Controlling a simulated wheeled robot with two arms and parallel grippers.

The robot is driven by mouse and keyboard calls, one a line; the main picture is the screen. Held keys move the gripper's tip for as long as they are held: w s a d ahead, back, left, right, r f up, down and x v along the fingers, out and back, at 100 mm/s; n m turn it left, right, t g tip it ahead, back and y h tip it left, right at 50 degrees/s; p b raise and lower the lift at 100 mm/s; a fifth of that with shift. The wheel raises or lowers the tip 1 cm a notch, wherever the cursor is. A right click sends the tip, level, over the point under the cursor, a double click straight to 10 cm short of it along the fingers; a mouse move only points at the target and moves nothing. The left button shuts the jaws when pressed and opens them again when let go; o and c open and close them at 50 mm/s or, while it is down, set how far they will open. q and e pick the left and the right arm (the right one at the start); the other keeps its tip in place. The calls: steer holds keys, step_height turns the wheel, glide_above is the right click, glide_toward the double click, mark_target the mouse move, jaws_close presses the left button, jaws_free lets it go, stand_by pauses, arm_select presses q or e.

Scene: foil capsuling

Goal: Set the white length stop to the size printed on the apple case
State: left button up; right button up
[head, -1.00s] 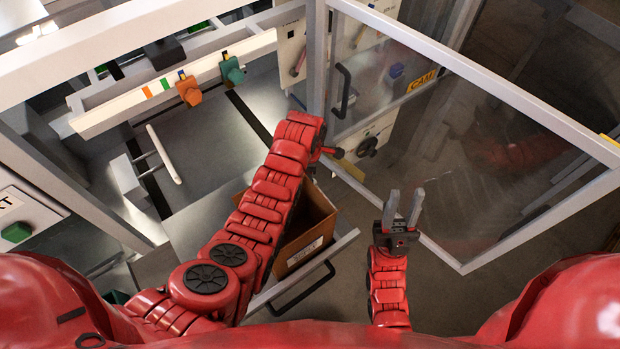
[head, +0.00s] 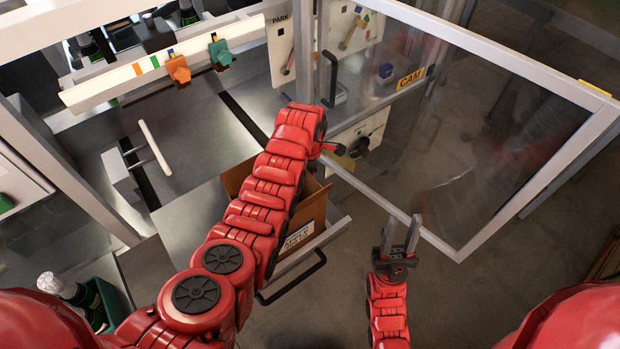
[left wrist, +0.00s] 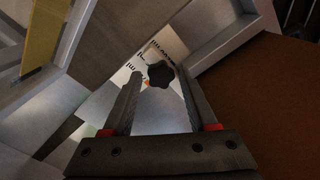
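The apple case is an open cardboard box (head: 312,212) below my left arm in the head view. Its white label (head: 298,236) seems to read APPLE; the line below is too small to read. A white bar (head: 155,148) on a grey block stands by a dark slot in the machine bed; I cannot tell whether it is the length stop. My left gripper (head: 338,150) is beside a black knob (head: 359,147) on a white panel. In the left wrist view its fingers (left wrist: 158,78) are open, with the knob (left wrist: 161,74) beyond the tips.
A white rail (head: 110,86) carries an orange clamp (head: 178,69) and a green clamp (head: 220,53). A clear framed door (head: 470,130) stands open at right. A green crate (head: 112,300) with a bottle (head: 62,288) is at lower left. The floor around my right gripper is clear.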

arm_select(q)
steer(key=shift+o, duration=0.6)
steer(key=shift+d, duration=0.1)
steer(key=shift+r, duration=0.1)
steer(key=shift+w+r+b, duration=0.1)
steer(key=shift+r+b, duration=0.3)
steer(key=shift+r, duration=0.25)
step_height(320, 180, up, 5)
steer(key=shift+r+b, duration=0.2)
steer(key=shift+b, duration=0.3)
step_height(320, 180, up, 10)
steer(key=p, duration=0.7)
steer(key=shift+r, duration=0.25)
